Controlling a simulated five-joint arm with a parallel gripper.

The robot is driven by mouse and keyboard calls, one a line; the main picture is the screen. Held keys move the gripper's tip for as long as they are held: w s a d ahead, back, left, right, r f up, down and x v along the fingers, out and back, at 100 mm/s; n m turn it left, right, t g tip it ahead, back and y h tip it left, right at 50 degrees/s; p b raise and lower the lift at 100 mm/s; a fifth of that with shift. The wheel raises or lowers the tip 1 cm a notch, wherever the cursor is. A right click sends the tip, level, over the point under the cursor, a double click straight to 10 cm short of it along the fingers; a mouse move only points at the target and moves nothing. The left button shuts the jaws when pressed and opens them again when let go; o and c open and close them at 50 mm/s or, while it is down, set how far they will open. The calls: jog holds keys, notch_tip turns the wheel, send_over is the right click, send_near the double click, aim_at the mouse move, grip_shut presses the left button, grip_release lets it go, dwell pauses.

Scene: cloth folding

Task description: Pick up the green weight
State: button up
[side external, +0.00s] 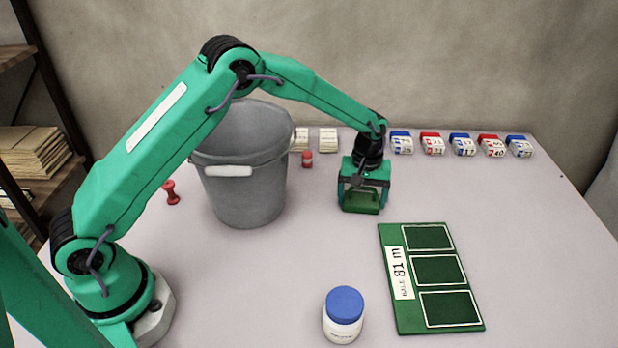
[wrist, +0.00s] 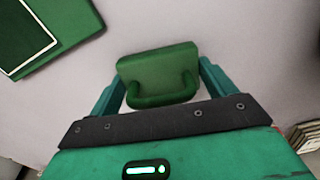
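The green weight (side external: 362,200) is a dark green block with a loop handle. In the side view it is low at the table surface, framed by my gripper (side external: 364,200). In the wrist view the weight (wrist: 158,67) lies between the two teal fingers of my gripper (wrist: 160,72), its handle toward the palm. One finger is on each side, very close to the block. I cannot tell whether they touch it. Whether the weight rests on the table or hangs just above it is also unclear.
A green board (side external: 391,318) with three framed panels lies front right. A blue-lidded jar (side external: 343,318) stands at the front. A large grey bucket (side external: 245,185) is left of my gripper. Several red and blue labelled blocks (side external: 461,145) line the back right.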

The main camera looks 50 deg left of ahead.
jog(key=c, duration=1.1)
jog(key=shift+w+r, duration=0.1)
jog(key=shift+c, duration=0.3)
jog(key=shift+r, duration=0.15)
jog(key=shift+r, duration=0.85)
notch_tip(320, 180, up, 2)
jog(key=s+d+r, duration=0.7)
jog(key=d, duration=0.2)
jog(key=shift+s, duration=0.4)
jog(key=shift+a, duration=0.1)
